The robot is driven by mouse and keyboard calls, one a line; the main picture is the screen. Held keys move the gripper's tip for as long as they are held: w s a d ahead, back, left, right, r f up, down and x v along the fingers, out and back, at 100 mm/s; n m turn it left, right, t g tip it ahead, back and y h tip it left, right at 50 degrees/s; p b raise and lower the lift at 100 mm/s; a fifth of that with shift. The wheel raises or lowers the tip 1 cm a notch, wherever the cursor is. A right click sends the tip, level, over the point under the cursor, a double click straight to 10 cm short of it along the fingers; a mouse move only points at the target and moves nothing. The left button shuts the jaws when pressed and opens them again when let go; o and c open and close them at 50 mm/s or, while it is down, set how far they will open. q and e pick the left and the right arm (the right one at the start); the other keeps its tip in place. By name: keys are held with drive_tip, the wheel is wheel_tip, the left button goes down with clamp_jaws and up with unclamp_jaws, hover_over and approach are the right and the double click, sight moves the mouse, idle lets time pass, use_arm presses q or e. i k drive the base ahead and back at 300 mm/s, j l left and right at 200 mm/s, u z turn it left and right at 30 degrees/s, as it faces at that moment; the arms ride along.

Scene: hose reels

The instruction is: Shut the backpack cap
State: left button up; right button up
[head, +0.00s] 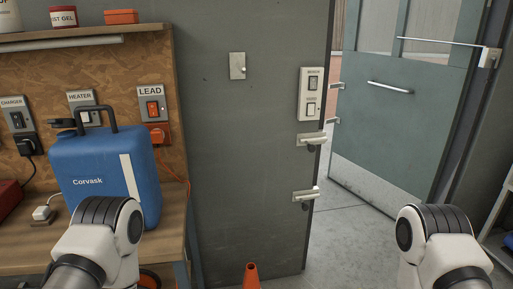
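A blue tank (101,178) marked "Corvask" stands upright on the wooden bench at the left. It has a black carrying handle (97,110) on top and a pale vertical strip on its front. A small black part (62,122), possibly the cap, shows at the top left of the tank. I cannot tell whether it is open or shut. Nothing clearly looks like a worn backpack. Only white links of my two arms show at the lower left and lower right. Neither gripper is in view. My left arm link overlaps the lower part of the tank.
Labelled switches, including LEAD (153,108), hang behind the tank. An orange cone (251,277) stands on the floor. A doorway with an open grey-green door (405,120) is at the right.

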sight(66, 123)
drive_tip(key=u, duration=1.25)
